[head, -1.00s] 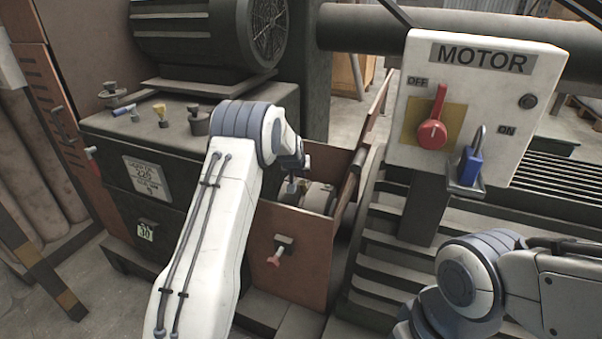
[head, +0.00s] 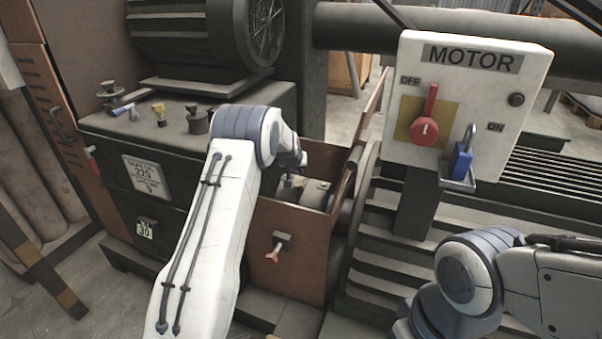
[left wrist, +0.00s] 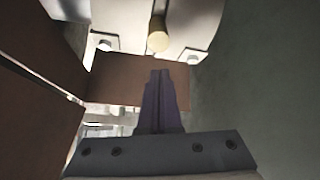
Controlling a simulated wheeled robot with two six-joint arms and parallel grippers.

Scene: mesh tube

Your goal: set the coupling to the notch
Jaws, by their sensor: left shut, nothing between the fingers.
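The coupling (head: 316,193) looks like a pale grey cylinder inside the open-topped brown guard box (head: 285,250), partly hidden behind my left wrist. In the left wrist view a pale rounded surface, which seems to be the coupling (left wrist: 190,15), carries a short tan peg (left wrist: 158,36) with a bolted tab on either side. My left gripper (left wrist: 160,76) is shut and empty, its tips just below the peg in the picture; I cannot tell whether they touch anything. In the head view it reaches down into the box. I cannot make out the notch. My right gripper is out of view.
Brown walls (left wrist: 135,78) stand close around the left fingers. The white MOTOR panel (head: 475,85) has a red switch (head: 425,120) and a blue padlock (head: 462,163). A red-tipped lever (head: 275,250) sticks out of the box front. Small items, including a yellow one (head: 159,112), stand on the dark cabinet.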

